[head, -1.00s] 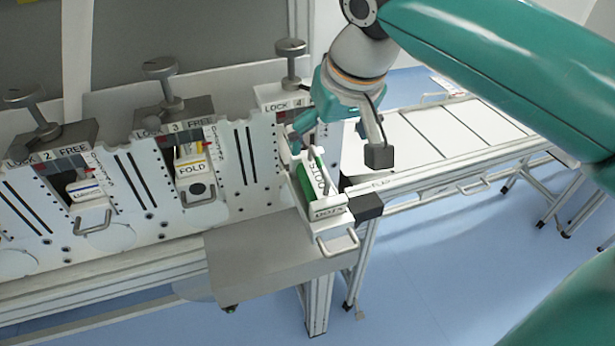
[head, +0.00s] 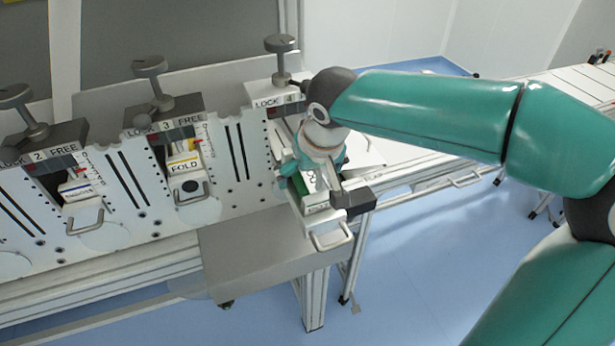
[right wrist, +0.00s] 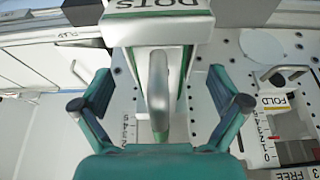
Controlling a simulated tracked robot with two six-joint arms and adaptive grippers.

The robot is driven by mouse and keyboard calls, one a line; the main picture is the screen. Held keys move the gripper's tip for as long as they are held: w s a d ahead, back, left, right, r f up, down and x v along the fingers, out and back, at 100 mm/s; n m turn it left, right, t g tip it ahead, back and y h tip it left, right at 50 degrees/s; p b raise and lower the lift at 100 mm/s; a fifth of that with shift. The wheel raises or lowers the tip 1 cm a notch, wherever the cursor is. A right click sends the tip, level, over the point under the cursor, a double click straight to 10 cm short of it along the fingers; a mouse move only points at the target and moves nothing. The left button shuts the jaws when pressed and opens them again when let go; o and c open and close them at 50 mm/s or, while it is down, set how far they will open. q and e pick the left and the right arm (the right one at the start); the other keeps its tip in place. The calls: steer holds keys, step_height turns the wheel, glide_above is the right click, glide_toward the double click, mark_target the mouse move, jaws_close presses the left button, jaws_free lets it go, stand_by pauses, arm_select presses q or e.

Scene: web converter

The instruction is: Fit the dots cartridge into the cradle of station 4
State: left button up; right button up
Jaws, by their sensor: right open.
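The white and green dots cartridge (head: 311,188) is at station 4, in front of the block marked LOCK 4 (head: 275,103). A loop handle (head: 331,236) sticks out at its front end. My right gripper (head: 315,180) is over the cartridge and hides much of it and of the cradle. In the right wrist view my right gripper (right wrist: 159,92) is open, its fingers apart on both sides of a grey bar (right wrist: 158,90) below the DOTS label (right wrist: 167,5). I cannot tell whether the cartridge is fully seated. My left gripper is not in view.
Station 3 holds the FOLD cartridge (head: 187,170); station 2 stands further left. A lock knob (head: 281,45) rises above station 4. A dark block (head: 355,200) sits to the right of the cartridge. A grey shelf (head: 255,245) lies below.

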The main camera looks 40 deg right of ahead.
steer(key=shift+w+f, duration=0.25)
steer(key=shift+f, duration=0.3)
steer(key=shift+r, duration=0.1)
steer(key=c, duration=1.8)
step_height(320, 180, up, 20)
steer(key=p, duration=0.2)
steer(key=shift+g, duration=0.8)
steer(key=x, duration=0.4)
steer(key=s+a+x, duration=0.1)
steer(key=x, duration=0.2)
steer(key=s+x, duration=0.1)
steer(key=x, duration=0.3)
steer(key=shift+a+f, duration=0.2)
steer(key=shift+f, duration=0.4)
steer(key=shift+w+d+f, duration=0.1)
steer(key=shift+d, duration=0.2)
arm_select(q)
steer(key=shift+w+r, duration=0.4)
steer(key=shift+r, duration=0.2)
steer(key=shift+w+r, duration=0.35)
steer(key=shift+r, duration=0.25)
